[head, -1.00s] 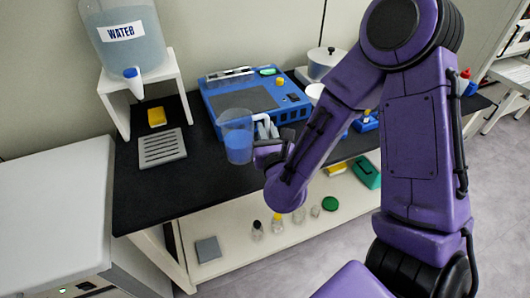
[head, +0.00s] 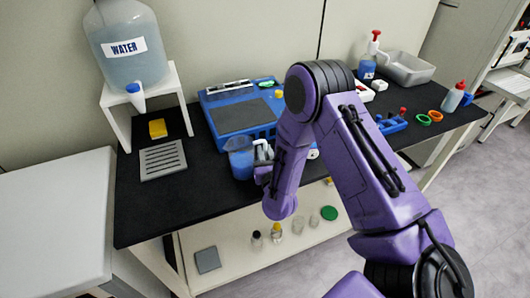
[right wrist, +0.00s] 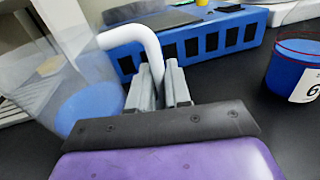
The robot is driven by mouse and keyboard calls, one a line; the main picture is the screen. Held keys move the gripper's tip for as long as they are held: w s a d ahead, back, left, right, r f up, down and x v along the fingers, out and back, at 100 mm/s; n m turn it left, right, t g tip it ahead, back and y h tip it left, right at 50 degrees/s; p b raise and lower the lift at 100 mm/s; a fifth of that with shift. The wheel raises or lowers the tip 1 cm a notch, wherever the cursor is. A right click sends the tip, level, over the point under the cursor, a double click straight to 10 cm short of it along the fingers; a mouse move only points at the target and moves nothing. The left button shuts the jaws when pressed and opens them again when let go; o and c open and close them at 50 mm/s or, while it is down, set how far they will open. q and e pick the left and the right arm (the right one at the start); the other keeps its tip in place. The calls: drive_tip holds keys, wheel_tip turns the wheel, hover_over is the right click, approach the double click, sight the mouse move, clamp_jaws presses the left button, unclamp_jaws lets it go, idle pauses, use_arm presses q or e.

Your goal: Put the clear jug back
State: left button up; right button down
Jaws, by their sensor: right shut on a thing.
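The clear jug (head: 239,160) with blue liquid in it is at the black bench, in front of the blue machine. It looks roughly upright; whether its base touches the bench top I cannot tell. My right gripper (head: 264,172) is shut on the jug's white handle, on the jug's right side. In the right wrist view, the fingers (right wrist: 165,88) clasp the white handle (right wrist: 140,42), and the see-through jug (right wrist: 85,85) fills the left side. My left gripper is not in view.
The blue machine (head: 213,97) stands behind the jug. A grey slotted tray (head: 163,160), a yellow sponge (head: 157,129) and the water tank (head: 128,50) on a white stand (head: 115,125) are to the left. A blue labelled container (right wrist: 292,72) stands right. The bench front-left is clear.

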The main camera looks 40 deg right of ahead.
drive_tip(key=shift+f, duration=0.1)
drive_tip(key=c, duration=1.1)
unclamp_jaws()
drive_tip(key=shift+s+a, duration=0.1)
drive_tip(key=shift+s, duration=0.1)
drive_tip(key=b+v, duration=0.1)
drive_tip(key=v, duration=0.4)
drive_tip(key=b+v, duration=0.2)
drive_tip(key=v, duration=0.4)
drive_tip(key=shift+s+a+r, duration=0.1)
drive_tip(key=shift+s+r, duration=0.15)
drive_tip(key=shift+s, duration=0.05)
